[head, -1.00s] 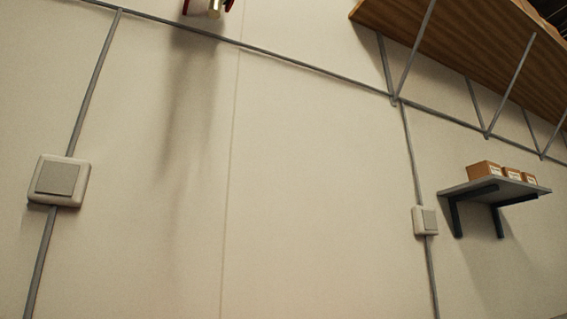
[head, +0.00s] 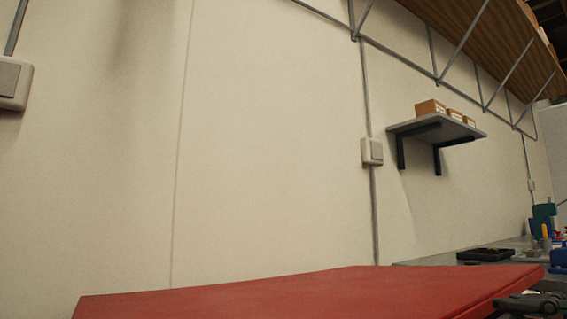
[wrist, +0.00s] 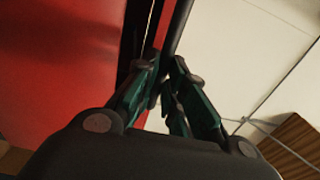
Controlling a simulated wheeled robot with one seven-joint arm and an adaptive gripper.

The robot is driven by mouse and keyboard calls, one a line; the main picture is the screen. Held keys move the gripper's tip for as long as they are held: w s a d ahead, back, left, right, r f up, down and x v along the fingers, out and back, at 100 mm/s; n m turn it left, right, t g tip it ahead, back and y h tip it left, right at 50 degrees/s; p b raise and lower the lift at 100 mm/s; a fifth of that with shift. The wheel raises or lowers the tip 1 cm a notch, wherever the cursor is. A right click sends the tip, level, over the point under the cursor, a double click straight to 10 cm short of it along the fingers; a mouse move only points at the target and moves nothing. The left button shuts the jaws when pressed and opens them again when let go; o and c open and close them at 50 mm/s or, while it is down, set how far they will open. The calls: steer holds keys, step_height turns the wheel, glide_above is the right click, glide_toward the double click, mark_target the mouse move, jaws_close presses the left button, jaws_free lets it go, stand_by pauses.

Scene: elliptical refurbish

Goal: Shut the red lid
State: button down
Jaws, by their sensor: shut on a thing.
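The red lid (head: 300,296) shows as a broad flat panel across the bottom of the head view. It slopes up slightly toward its right end. It also fills the left of the wrist view (wrist: 60,65). My gripper (wrist: 166,72) has its teal fingers close together at the dark edge beside the red panel, shut on the lid's edge. The exact contact is hidden by the fingers and shadow. In the head view, a dark part of my arm shows at the lid's right end. Whatever lies under the lid is out of sight.
A pale wall (head: 270,150) stands behind the lid. A small shelf (head: 436,130) with several boxes hangs on it. A workbench (head: 420,262) with a black tray (head: 486,255) and tools stands at the right. A wooden shelf (head: 480,35) runs overhead.

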step_height(320, 180, down, 4)
steer(key=b, duration=0.3)
steer(key=shift+s+d+f+b, duration=0.1)
steer(key=shift+s+b, duration=0.05)
steer(key=shift+b, duration=0.25)
steer(key=c, duration=1)
jaws_free()
steer(key=shift+c, duration=0.2)
steer(key=b+v, duration=0.1)
steer(key=v, duration=0.7)
